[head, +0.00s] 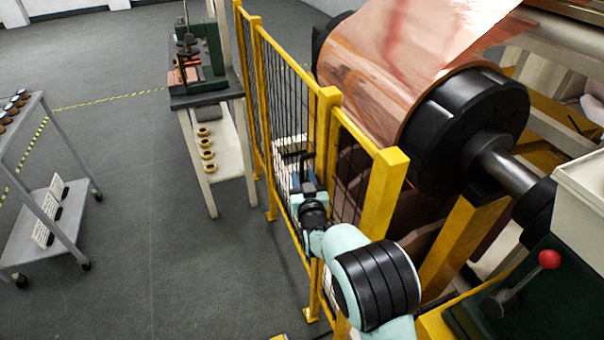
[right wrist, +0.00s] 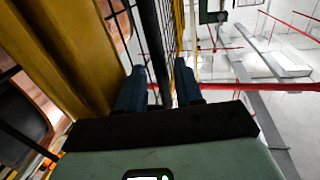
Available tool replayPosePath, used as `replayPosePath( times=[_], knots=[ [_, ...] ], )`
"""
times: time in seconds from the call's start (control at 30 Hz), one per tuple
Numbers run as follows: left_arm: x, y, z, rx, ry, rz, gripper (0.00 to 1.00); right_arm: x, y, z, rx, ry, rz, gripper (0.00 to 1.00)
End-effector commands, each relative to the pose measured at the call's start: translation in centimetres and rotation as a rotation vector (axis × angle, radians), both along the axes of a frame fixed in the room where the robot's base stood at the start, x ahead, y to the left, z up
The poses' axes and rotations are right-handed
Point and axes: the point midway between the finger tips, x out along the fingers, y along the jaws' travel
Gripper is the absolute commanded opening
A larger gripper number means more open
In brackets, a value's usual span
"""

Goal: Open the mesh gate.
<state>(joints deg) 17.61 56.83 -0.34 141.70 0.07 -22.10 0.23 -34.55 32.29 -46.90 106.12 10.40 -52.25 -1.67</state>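The mesh gate (head: 292,100) belongs to a yellow-framed fence with black wire mesh, running away from me in the head view. Which panel edge swings is hard to tell; the panels look in line. My right gripper (head: 305,178) is at the fence, beside a yellow upright. In the right wrist view its two dark fingers (right wrist: 160,85) are apart, with a black upright bar (right wrist: 156,45), seemingly the gate's handle, between them. A gap shows between left finger and bar; contact is unclear. My left gripper is not in view.
Behind the fence is a large copper foil roll (head: 385,75) on a black-ended shaft. A workbench (head: 205,98) with a green machine stands left of the fence. A grey cart (head: 45,210) is at far left. Grey floor (head: 160,220) between them is clear.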

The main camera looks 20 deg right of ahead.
Motion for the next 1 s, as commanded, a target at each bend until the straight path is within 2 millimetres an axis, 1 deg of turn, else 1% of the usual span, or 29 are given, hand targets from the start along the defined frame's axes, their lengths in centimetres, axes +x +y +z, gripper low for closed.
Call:
replayPosePath(
  times=[0.03,0.1,0.2,0.5,0.57,0.6,0.63,1.0],
  knots=[
    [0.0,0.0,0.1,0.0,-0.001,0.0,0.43,0.6,-0.2,0.0,-0.002,0.001,-0.001,0.35],
    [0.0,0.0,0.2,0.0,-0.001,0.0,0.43,1.1,-0.3,0.0,-0.002,0.001,-0.001,0.35],
    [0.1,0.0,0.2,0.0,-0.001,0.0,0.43,1.6,-0.4,0.0,-0.001,0.001,0.0,0.35],
    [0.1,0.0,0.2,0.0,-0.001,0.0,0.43,1.8,-0.5,0.0,0.001,0.001,0.0,0.35],
    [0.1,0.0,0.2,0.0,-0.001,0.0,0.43,1.8,-0.5,0.0,0.0,0.001,0.0,0.16],
    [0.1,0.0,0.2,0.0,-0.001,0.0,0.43,1.7,-0.5,0.0,0.0,0.001,0.0,0.03],
    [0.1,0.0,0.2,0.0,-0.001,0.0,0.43,1.7,-0.5,0.0,0.0,0.001,0.0,0.0],
    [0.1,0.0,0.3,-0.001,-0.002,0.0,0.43,2.1,0.0,0.0,-0.001,0.001,-0.003,0.0]
  ],
)
